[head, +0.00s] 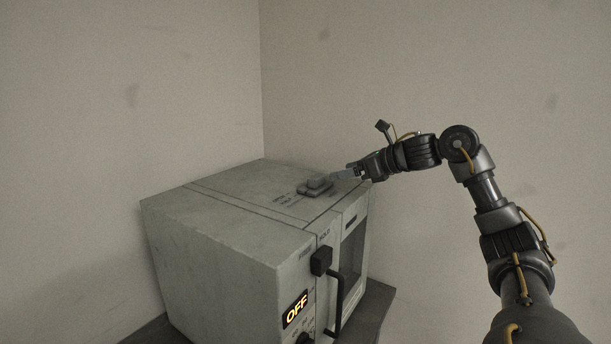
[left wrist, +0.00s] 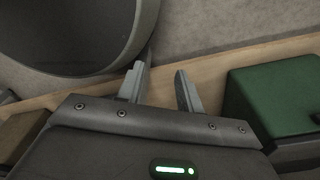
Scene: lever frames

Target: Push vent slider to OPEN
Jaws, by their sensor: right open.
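The vent slider (head: 317,183) is a small grey block on a low track on top of a pale grey oven-like box (head: 220,220). Small lettering lies beside the track, too small to read surely. My right gripper (head: 342,174) is open, with its pale fingers at the right side of the slider, close to it; I cannot tell whether they touch. My left gripper (left wrist: 160,90) shows only in the left wrist view. Its two fingers are apart with nothing between them.
The box front has a lit OFF display (head: 295,309), a black square knob (head: 321,261) and a door handle (head: 337,305). It stands on a dark table (head: 378,302) near the wall corner. The left wrist view shows a green box (left wrist: 270,100) and a large round grey object (left wrist: 145,30).

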